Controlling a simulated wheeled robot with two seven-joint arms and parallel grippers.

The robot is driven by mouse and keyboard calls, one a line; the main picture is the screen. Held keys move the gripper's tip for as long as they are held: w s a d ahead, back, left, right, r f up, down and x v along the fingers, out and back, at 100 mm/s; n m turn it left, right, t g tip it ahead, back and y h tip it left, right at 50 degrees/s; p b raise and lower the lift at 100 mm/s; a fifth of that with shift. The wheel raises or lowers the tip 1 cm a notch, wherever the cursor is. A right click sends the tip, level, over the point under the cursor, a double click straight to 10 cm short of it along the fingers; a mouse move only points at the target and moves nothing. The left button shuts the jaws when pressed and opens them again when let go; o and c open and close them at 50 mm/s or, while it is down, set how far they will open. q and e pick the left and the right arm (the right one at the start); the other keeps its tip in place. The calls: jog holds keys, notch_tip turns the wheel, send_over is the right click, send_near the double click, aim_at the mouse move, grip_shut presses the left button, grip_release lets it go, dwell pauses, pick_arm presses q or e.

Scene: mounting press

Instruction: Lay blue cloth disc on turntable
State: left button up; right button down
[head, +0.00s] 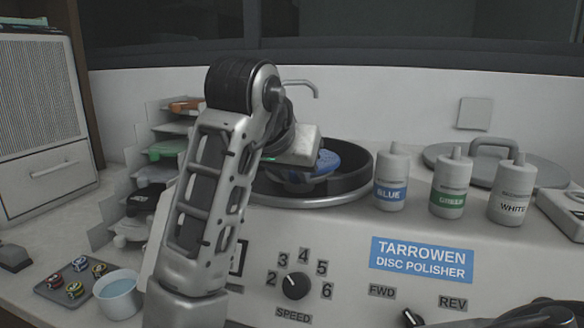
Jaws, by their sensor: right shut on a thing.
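The blue cloth disc (327,163) shows as a folded or tilted blue patch inside the black round bowl (352,181) of the polisher. The gripper body and arm cover the disc's left part and the bowl's left side. The turntable surface inside the bowl is mostly hidden, and I cannot tell whether the disc touches it.
Blue (391,180), green (450,187) and white (511,192) labelled bottles stand right of the bowl. A grey lid (440,154) lies behind them. A thin spout (301,83) rises behind the bowl. A shelf rack (150,160) and a white cup (117,295) are at left.

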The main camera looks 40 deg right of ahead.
jog(key=shift+f, duration=0.25)
jog(key=shift+s+a, duration=0.15)
jog(key=shift+a, duration=0.2)
dwell(0.5)
jog(key=shift+f, duration=0.15)
dwell(0.7)
jog(key=c, duration=1.1)
grip_release()
jog(key=shift+c, duration=0.2)
